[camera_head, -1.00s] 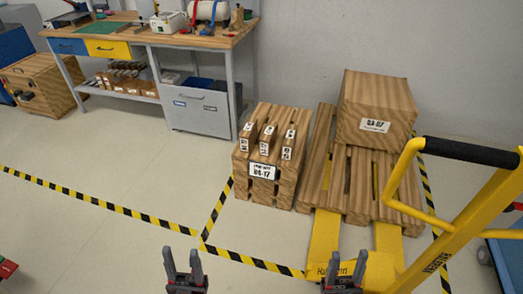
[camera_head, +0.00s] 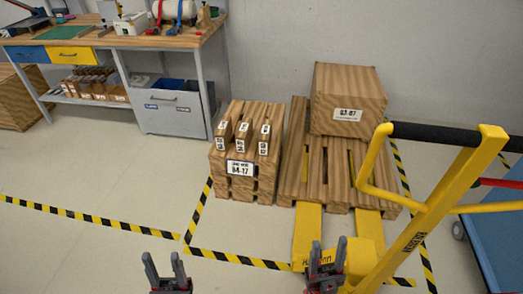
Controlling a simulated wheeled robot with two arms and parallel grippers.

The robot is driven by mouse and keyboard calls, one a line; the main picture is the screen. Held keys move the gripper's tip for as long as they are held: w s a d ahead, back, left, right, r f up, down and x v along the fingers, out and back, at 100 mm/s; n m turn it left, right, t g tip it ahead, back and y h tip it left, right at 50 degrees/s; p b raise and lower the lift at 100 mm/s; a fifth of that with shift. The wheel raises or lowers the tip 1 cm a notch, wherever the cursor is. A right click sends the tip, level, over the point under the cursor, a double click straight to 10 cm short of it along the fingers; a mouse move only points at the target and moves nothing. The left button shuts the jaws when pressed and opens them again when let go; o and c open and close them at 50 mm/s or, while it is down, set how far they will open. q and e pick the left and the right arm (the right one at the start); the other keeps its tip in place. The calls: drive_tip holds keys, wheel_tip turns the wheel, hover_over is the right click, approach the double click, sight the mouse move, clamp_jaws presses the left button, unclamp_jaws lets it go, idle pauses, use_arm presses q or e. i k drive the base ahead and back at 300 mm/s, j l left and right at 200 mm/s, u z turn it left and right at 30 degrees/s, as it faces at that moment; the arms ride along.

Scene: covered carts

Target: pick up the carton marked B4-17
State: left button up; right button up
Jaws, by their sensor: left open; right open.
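The carton marked B4-17 (camera_head: 240,186) is a wood-grained box on the floor, left of the pallet, with a white label on its front. Several narrow wood-grained pieces with small white labels (camera_head: 242,130) stand on or at its top; I cannot tell whether they are separate from it. My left gripper (camera_head: 164,268) is open and empty at the bottom of the view, nearer to me than the carton and apart from it. My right gripper (camera_head: 327,256) is open and empty, in front of the yellow pallet jack's forks.
A yellow pallet jack (camera_head: 436,220) with a black handle stands at right, its forks at the wooden pallet (camera_head: 296,165). Another carton (camera_head: 347,92) sits on the pallet. Black-and-yellow tape (camera_head: 90,217) marks the floor. A workbench (camera_head: 105,42) stands at back left.

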sight(244, 134)
drive_tip(key=i+j+z, duration=0.3)
drive_tip(key=i+j, duration=0.3)
drive_tip(key=i, duration=0.15)
drive_tip(key=i+j+z, duration=0.15)
drive_tip(key=i+j, duration=0.2)
drive_tip(key=i+j+z, duration=0.15)
drive_tip(key=i+j, duration=0.15)
drive_tip(key=i+j+z, duration=0.2)
drive_tip(key=j, duration=0.3)
drive_tip(key=i+j+z, duration=0.15)
drive_tip(key=i+j, duration=0.2)
drive_tip(key=i+j+z, duration=0.15)
drive_tip(key=j, duration=0.45)
drive_tip(key=i, duration=0.1)
